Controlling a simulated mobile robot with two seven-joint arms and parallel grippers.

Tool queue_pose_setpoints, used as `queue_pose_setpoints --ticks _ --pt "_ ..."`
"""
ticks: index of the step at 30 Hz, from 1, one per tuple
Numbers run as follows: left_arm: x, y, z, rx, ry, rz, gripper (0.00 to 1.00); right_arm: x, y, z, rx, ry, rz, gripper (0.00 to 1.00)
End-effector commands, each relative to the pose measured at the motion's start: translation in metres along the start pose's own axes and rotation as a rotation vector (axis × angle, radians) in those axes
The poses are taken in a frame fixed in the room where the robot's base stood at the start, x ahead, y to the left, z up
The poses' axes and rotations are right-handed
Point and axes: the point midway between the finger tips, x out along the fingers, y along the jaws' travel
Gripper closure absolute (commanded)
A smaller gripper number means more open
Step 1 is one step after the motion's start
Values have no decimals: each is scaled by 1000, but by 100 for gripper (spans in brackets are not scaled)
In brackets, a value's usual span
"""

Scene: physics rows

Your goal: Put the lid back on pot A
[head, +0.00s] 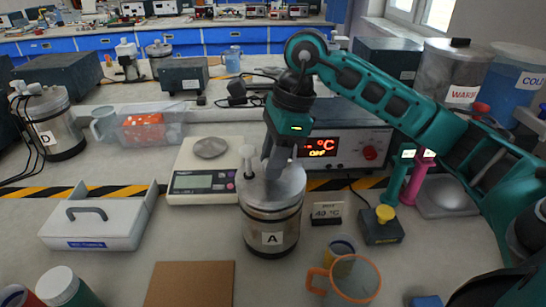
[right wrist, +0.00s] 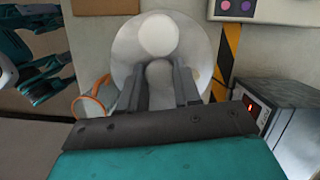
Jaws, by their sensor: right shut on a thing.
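Pot A (head: 262,226) is a metal cylinder with an "A" label, standing upright on the bench. A round metal lid (head: 284,186) is at the top of the pot. My right gripper (head: 275,168) points down over it. In the right wrist view, the gripper (right wrist: 158,92) is shut on the grey knob in the middle of the pale round lid (right wrist: 128,50). A white rounded post (head: 247,158) rises at the left side of the lid. I cannot tell whether the lid rests fully on the rim.
A scale (head: 203,182) stands left of the pot and a heater box (head: 345,150) behind it. A 40 °C sign (head: 327,211), a yellow-button box (head: 381,226) and an orange-handled mug (head: 353,280) are at the right. A brown board (head: 190,285) lies in front left.

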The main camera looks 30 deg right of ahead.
Motion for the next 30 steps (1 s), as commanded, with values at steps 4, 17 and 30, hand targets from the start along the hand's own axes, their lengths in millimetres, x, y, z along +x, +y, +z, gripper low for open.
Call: queue_pose_setpoints --ticks 4,17,30 --pt "0 0 -1 0 1 0 12 -1 0 0 0 -1 -1 100" --pt "2 0 2 0 1 -1 12 2 0 0 0 0 -1 100" --pt "1 0 5 -1 -4 0 12 2 0 0 0 -1 -1 100"
